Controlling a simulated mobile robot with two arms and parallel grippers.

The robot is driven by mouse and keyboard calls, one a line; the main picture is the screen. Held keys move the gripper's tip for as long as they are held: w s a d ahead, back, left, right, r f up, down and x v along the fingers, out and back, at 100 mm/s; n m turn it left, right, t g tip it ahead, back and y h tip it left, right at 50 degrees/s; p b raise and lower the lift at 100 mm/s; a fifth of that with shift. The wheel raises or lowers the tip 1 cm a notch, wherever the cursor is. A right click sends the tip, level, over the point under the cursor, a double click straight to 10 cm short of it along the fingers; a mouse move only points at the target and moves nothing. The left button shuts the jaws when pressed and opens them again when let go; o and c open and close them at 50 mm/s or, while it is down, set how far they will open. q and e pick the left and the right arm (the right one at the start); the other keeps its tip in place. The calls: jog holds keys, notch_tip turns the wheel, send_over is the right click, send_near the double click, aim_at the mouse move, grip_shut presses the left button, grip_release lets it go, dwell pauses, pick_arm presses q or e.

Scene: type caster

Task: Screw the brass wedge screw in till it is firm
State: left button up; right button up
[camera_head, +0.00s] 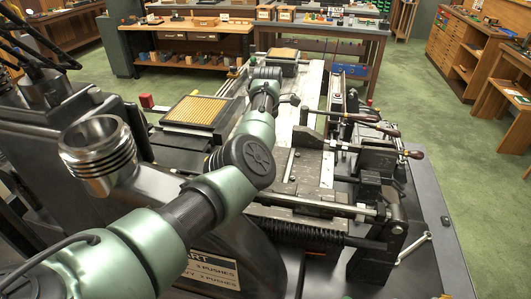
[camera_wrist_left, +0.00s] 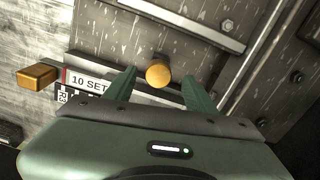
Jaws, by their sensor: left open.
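In the left wrist view a round brass head, which looks like the wedge screw (camera_wrist_left: 158,73), stands out from a grey metal face. My left gripper (camera_wrist_left: 159,76) is open, with one green finger on each side of the brass head. Gaps show between the head and both fingers, so it is not gripped. How deep the screw sits is hidden. In the head view my left arm reaches forward over the machine, and its gripper and the screw cannot be made out clearly. My right gripper is in neither view.
A brass-coloured block (camera_wrist_left: 38,77) sticks out left of the fingers, near a label reading "10 SET" (camera_wrist_left: 88,82). A raised metal bar (camera_wrist_left: 185,22) and a bolt (camera_wrist_left: 228,26) lie beyond. Dark-handled levers (camera_head: 412,154) stand at the machine's right side. Workbenches (camera_head: 190,45) stand behind.

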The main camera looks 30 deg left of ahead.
pick_arm(q)
jog(key=shift+a+f, duration=0.15)
jog(key=shift+f, duration=1)
jog(key=shift+c, duration=0.2)
grip_shut()
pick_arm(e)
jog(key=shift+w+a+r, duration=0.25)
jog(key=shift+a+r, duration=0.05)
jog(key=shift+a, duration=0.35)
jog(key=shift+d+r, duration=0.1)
